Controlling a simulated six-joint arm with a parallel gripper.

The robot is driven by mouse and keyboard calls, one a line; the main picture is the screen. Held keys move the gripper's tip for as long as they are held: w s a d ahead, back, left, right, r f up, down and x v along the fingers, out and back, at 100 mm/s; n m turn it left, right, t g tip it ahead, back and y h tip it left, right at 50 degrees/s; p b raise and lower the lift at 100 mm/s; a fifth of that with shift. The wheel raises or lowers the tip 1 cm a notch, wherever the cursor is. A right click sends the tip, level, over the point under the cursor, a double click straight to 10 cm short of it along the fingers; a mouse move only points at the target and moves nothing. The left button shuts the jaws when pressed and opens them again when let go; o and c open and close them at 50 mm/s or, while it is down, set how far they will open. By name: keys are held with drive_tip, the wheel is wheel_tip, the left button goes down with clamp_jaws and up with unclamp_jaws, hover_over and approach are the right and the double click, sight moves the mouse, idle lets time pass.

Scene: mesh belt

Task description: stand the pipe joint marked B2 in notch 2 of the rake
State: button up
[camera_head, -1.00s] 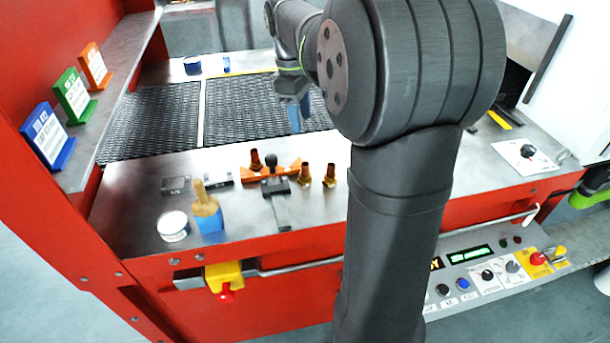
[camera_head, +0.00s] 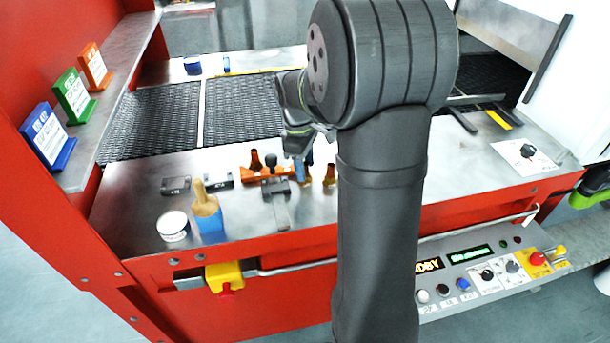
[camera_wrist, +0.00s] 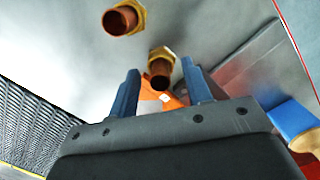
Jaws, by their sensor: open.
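The orange rake (camera_head: 253,173) lies on the steel ledge. One copper pipe joint (camera_head: 255,159) stands at it, near its left part. A second pipe joint (camera_head: 329,176) stands on the ledge right of the rake; a third (camera_wrist: 161,66) shows in the wrist view with a brass hex collar. My gripper (camera_head: 303,168) is open and low over the ledge, just right of the rake. In the wrist view its blue fingers (camera_wrist: 160,72) flank the third joint, the other loose joint (camera_wrist: 122,19) being farther off. I cannot read any B2 mark or notch number.
A blue block with a wooden-handled brush (camera_head: 207,207) and a white round tin (camera_head: 173,226) stand front left. Small dark blocks (camera_head: 175,185) lie behind them. The mesh belt (camera_head: 240,108) runs behind the ledge.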

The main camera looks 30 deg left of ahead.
drive_tip(key=shift+f, duration=0.1)
drive_tip(key=shift+c, duration=0.3)
clamp_jaws()
